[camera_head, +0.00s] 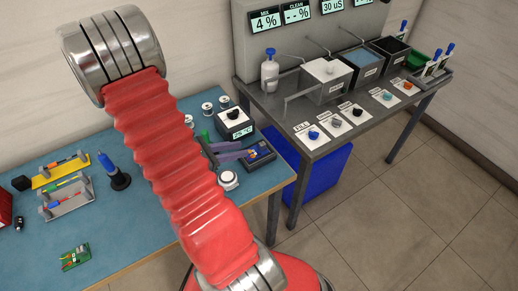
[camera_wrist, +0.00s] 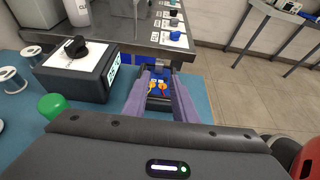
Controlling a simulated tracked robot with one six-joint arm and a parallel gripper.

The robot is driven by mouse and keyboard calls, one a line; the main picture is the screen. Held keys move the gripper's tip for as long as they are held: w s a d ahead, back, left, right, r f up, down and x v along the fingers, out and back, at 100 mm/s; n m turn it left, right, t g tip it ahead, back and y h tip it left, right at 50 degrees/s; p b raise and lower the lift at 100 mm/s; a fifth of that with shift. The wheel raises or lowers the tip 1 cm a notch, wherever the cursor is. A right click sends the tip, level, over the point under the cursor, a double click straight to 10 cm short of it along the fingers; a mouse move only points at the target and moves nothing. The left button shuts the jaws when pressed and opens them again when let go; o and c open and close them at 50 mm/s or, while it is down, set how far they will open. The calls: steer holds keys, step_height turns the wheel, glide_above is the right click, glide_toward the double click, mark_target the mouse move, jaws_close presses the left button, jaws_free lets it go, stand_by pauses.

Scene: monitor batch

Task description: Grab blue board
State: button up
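The blue board (camera_head: 253,154) sits in a dark holder (camera_head: 262,157) near the right edge of the blue bench. My gripper (camera_head: 243,153) has purple fingers that reach toward the board from the left. In the wrist view my gripper (camera_wrist: 158,70) is open, its fingers apart on both sides of the board. I cannot tell whether they touch it.
A black-topped device with a display (camera_head: 234,122) and a white round item (camera_head: 228,179) stand close by. A green board (camera_head: 75,257) lies at the bench's front left. A blue bin (camera_head: 318,175) is under the grey table (camera_head: 300,110). Spools (camera_wrist: 12,80) stand left of the device.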

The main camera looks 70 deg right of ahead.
mark_target(260, 146)
steer(key=shift+x, duration=1.9)
steer(key=shift+x, duration=2.65)
steer(key=shift+w+f, duration=0.1)
steer(key=shift+w, duration=0.05)
steer(key=shift+c, duration=0.5)
jaws_close()
